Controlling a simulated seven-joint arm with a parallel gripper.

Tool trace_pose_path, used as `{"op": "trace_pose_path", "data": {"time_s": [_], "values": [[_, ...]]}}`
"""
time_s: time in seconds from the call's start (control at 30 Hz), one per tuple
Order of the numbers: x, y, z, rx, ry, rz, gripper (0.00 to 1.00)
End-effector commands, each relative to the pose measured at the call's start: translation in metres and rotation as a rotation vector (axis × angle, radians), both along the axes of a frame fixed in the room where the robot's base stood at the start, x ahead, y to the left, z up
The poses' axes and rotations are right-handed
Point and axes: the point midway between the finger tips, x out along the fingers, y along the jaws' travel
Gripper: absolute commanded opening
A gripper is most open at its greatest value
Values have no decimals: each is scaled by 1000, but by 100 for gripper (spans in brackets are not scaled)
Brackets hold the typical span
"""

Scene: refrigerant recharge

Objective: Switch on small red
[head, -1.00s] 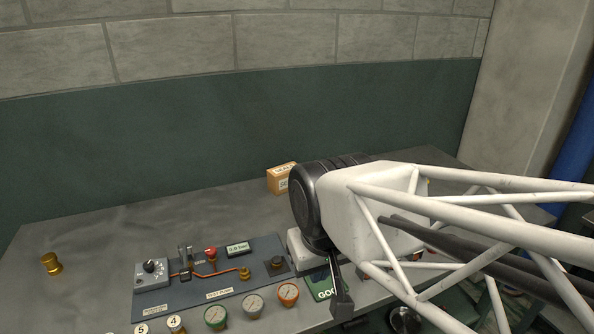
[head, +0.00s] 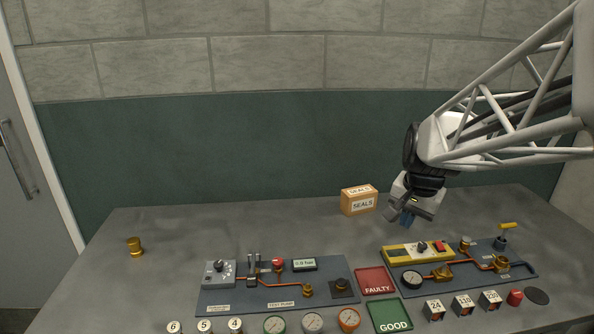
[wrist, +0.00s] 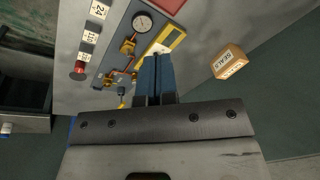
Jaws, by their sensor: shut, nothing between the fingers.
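A yellow unit (head: 405,257) on the right-hand panel carries a small red part (head: 439,246) beside a dark knob (head: 422,247). The yellow unit also shows in the wrist view (wrist: 172,37), partly hidden behind my fingers. Other red things are a red knob (head: 278,265) on the left-hand panel and a red cylinder (head: 515,297) at the front right. Which one is "small red" I cannot tell for sure. My gripper (head: 405,222) is shut and empty, pointing down above the table just behind the yellow unit. Its blue fingers are together in the wrist view (wrist: 154,60).
A SEALS box (head: 359,202) stands left of my gripper. A red FAULTY mat (head: 376,281) and a green GOOD mat (head: 390,315) lie between the panels. Several gauges and numbered blocks line the front. A brass fitting (head: 134,246) stands on open table at left.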

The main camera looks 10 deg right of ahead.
Motion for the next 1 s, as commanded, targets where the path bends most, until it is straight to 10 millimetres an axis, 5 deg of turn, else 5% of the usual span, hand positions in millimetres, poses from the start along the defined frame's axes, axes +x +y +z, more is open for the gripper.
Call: {"op": "trace_pose_path", "data": {"time_s": [0.6, 0.8, 1.0], "values": [[114, -158, -53, 118, 5, -542, 0], [136, -209, -77, 151, 3, -698, 0], [145, -237, -91, 168, 2, -781, 0]]}}
